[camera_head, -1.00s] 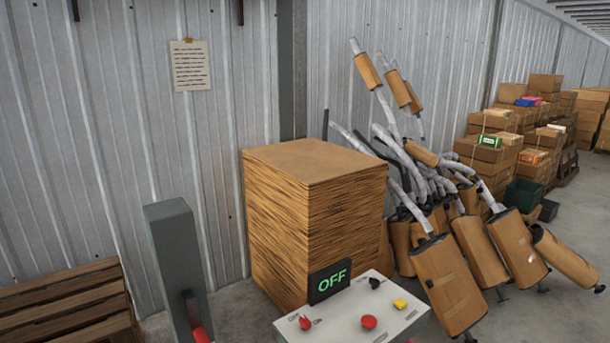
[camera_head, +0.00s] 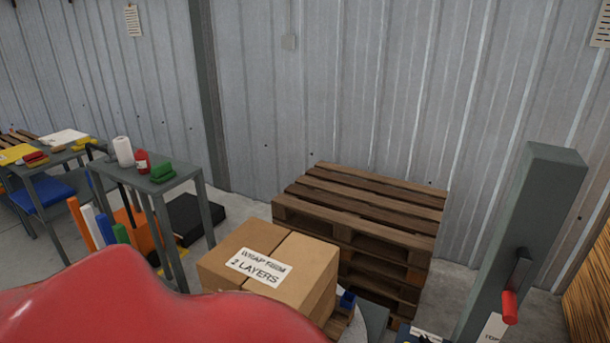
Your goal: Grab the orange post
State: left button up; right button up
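The orange post (camera_head: 80,224) stands at the left of the head view, slightly tilted. It is the leftmost in a row of coloured posts, beside a white post (camera_head: 97,225), a blue post (camera_head: 107,230) and a green post (camera_head: 122,234). Its lower end is hidden behind a large smooth red shape in the foreground. Neither of my grippers can be made out in this view.
The red shape (camera_head: 150,305) covers the bottom left; I cannot tell what it is. A labelled cardboard box (camera_head: 308,270), stacked pallets (camera_head: 375,205) and a grey column (camera_head: 525,235) are to the right.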

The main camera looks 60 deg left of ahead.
aim_at(74, 203)
jog(key=u, duration=3.45)
jog(key=i+j+z, duration=0.1)
jog(key=i+j, duration=0.45)
jog(key=i+j+z, duration=0.15)
jog(key=i+j, duration=0.45)
jog(key=i+j+z, duration=0.1)
jog(key=i+j, duration=0.5)
jog(key=i+j+z, duration=0.1)
jog(key=i+j, duration=0.4)
jog(key=j, duration=0.2)
jog(key=i+j+z, duration=0.1)
jog(key=i+j, duration=0.2)
jog(key=i, duration=0.45)
